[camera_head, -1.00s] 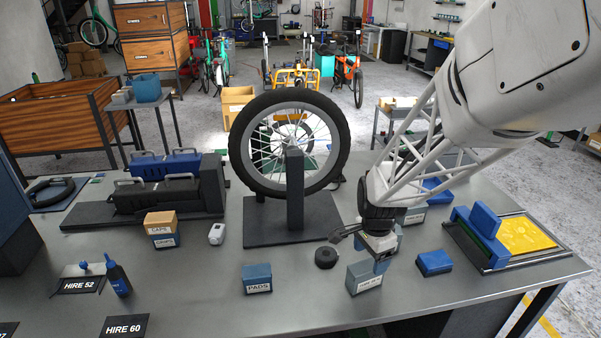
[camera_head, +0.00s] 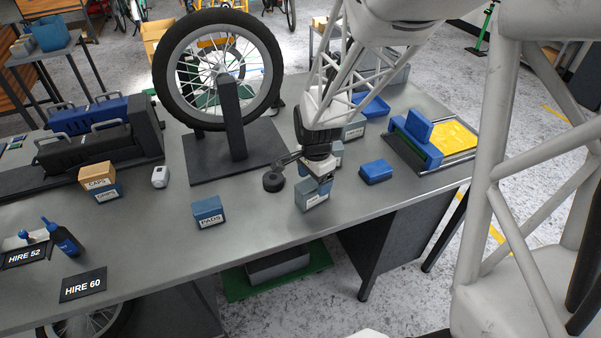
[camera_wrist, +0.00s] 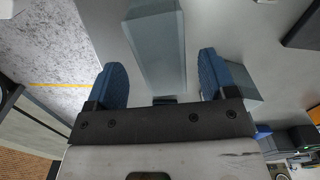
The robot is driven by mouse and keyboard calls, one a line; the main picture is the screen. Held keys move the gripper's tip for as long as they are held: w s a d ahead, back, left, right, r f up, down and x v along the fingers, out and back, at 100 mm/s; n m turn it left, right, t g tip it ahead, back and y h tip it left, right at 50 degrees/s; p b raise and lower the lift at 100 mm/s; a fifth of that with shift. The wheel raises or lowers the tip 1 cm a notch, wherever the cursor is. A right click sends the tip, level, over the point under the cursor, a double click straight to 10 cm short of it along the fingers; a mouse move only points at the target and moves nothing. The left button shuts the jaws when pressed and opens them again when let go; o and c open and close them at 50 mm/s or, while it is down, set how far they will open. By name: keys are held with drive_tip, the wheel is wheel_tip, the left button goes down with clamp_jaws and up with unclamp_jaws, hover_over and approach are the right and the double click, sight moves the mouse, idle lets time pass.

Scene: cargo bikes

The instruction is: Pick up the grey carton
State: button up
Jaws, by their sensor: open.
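A grey carton (camera_head: 312,200) with a white label stands on the grey workbench, near its front edge. In the wrist view, the grey carton (camera_wrist: 157,45) lies between and beyond the two open blue fingers (camera_wrist: 162,78), with gaps on both sides. I cannot tell whether a finger touches it. More grey cartons stand behind my gripper, one (camera_head: 354,129) partly hidden.
A black round part (camera_head: 273,181) lies just left of my gripper. A blue box (camera_head: 376,171) is to the right, and a blue PADS carton (camera_head: 208,212) to the left. A wheel on a stand (camera_head: 232,120) rises behind. Bare bench lies between the PADS carton and grey carton.

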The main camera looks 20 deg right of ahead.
sight(313, 182)
drive_tip(key=shift+w+a+f, duration=0.1)
drive_tip(key=shift+a+f, duration=0.05)
drive_tip(key=shift+f, duration=2.45)
drive_tip(key=shift+c, duration=0.2)
drive_tip(key=c, duration=1)
drive_tip(key=shift+r, duration=0.15)
drive_tip(key=shift+c, duration=0.2)
drive_tip(key=shift+r, duration=1.75)
drive_tip(key=s+a+r, duration=0.1)
drive_tip(key=s+a, duration=0.1)
drive_tip(key=s, duration=1.3)
drive_tip(key=shift+s+a, duration=0.25)
drive_tip(key=shift+s, duration=0.15)
